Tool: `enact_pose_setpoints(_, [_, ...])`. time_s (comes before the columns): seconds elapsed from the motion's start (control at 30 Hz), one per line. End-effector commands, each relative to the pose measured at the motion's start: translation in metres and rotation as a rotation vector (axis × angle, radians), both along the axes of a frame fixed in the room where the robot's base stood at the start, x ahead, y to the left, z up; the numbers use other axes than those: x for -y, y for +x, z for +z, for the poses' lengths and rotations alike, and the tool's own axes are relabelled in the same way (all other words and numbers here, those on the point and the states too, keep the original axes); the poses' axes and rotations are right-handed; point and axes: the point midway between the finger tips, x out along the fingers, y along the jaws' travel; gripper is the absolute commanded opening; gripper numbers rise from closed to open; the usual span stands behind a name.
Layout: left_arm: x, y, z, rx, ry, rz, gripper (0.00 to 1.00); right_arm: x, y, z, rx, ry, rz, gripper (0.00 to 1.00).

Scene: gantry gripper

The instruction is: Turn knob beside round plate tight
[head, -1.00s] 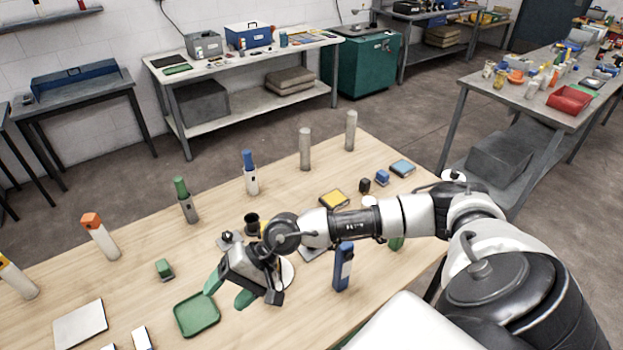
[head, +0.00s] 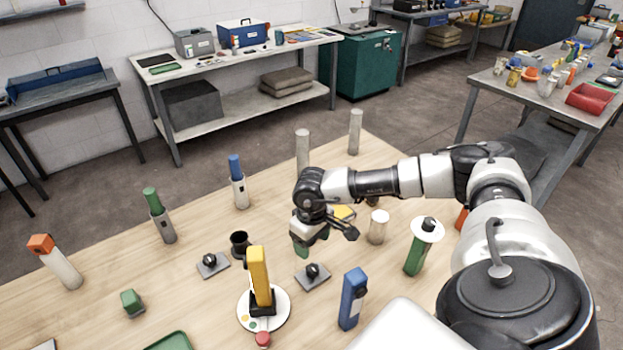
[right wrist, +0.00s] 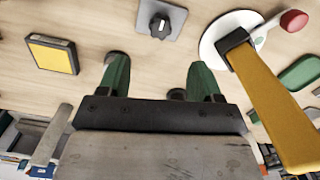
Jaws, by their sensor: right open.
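A black knob (head: 313,270) sits on a small grey square plate (head: 322,282), to the right of a white round plate (head: 284,318). The round plate carries an upright yellow handle (head: 259,275) and a red ball (head: 263,339). In the right wrist view the knob (right wrist: 160,27) is at the top middle, with the round plate (right wrist: 212,40) to its right. My right gripper (head: 325,240) is open and empty above the table, apart from the knob; its green fingers (right wrist: 158,75) show no object held. A second black knob (head: 210,260) lies left of the round plate. My left gripper is out of view.
A blue upright block (head: 353,298), a white-topped green piece (head: 416,252) and a pale cylinder (head: 378,227) stand to the right. A black cup (head: 240,243) is near the second knob. A yellow-topped tile (right wrist: 52,53) lies near my right gripper.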

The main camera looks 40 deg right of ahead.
Motion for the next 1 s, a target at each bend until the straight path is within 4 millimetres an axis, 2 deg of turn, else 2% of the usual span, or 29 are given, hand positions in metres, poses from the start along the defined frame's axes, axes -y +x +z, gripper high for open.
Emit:
enact_pose_setpoints(0.13, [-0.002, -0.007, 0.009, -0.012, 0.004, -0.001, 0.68, -0.001, -0.001, -0.018, -0.005, 0.000, 0.000, 0.65])
enact_pose_setpoints(0.4, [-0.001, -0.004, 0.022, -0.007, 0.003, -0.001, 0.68, -0.001, -0.001, -0.069, -0.004, 0.002, 0.000, 0.65])
enact_pose_setpoints(0.6, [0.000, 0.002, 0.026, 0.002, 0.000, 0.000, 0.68, -0.001, -0.001, -0.095, -0.002, 0.001, 0.000, 0.65])
enact_pose_setpoints(1.0, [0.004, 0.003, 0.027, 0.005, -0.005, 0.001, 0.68, 0.000, 0.000, -0.102, 0.000, 0.001, 0.000, 0.64])
